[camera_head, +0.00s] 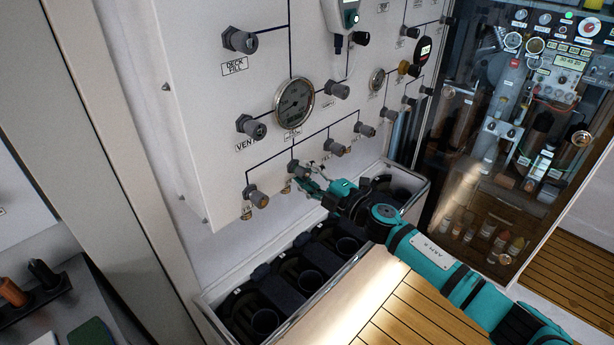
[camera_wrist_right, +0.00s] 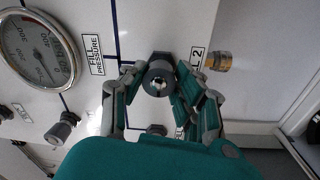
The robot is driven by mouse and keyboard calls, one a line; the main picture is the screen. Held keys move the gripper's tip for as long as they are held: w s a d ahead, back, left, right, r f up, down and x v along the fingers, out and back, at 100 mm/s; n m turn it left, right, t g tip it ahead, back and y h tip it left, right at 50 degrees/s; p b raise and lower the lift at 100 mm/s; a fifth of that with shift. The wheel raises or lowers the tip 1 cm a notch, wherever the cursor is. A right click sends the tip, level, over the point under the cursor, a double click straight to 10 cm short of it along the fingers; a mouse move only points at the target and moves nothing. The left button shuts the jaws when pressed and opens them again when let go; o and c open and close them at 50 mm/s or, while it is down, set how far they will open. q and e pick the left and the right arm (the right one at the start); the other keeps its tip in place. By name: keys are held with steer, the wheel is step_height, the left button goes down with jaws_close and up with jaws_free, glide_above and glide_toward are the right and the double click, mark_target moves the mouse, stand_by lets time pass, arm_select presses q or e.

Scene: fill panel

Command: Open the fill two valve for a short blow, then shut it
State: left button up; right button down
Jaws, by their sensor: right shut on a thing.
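The fill two valve is a dark grey round knob (camera_wrist_right: 159,77) on the white panel (camera_head: 215,130). Its label (camera_wrist_right: 196,58) is partly covered and reads "LL 2" in the right wrist view. The knob (camera_head: 297,167) also shows in the head view, in the lower row. In the head view my right gripper (camera_head: 308,179) reaches the knob from the lower right. The knob's turn position cannot be told. My left gripper is not in view.
Neighbouring fill knobs (camera_head: 257,196) (camera_head: 335,148) sit close on either side. A brass fitting (camera_wrist_right: 218,60) sticks out near the label. The fill pressure gauge (camera_head: 294,103) is above. A crate (camera_head: 212,298) with several dark compartments stands below the panel; a glass cabinet (camera_head: 470,150) is right.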

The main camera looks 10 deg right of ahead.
steer(key=shift+n, duration=0.3)
steer(key=c, duration=1)
jaws_free()
steer(key=shift+o, duration=0.2)
steer(key=v, duration=1.2)
stand_by(1.1)
